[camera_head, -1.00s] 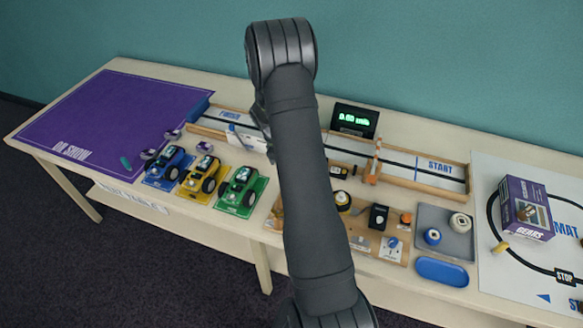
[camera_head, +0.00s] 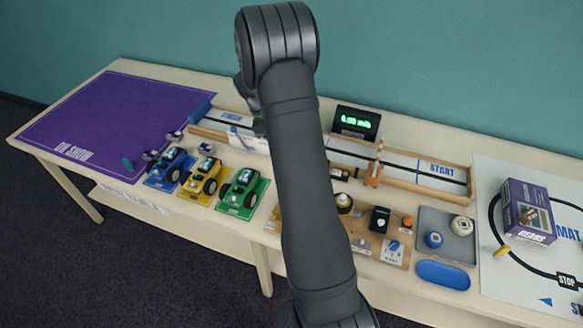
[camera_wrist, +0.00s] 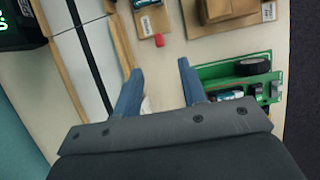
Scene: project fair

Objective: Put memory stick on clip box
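My gripper (camera_wrist: 160,88) shows in the wrist view with its two blue fingers apart and nothing clearly held between them. It is above the table, between the track and the green car. I cannot surely identify the memory stick or the clip box. A small red piece (camera_wrist: 158,40) lies on the table ahead of the fingers, beside a wooden part, too small to name. A small pale thing, partly hidden, shows by the left finger. In the head view, a blue oblong tray (camera_head: 442,275) lies in front of a grey tray (camera_head: 460,253).
Green, yellow and blue cars stand left of my arm, the green car (camera_head: 243,192) nearest. The wooden track (camera_head: 440,183) runs along the back, with a lit display (camera_head: 356,122) behind it. A purple box (camera_head: 527,211) stands at right. The purple mat (camera_head: 110,110) is mostly clear.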

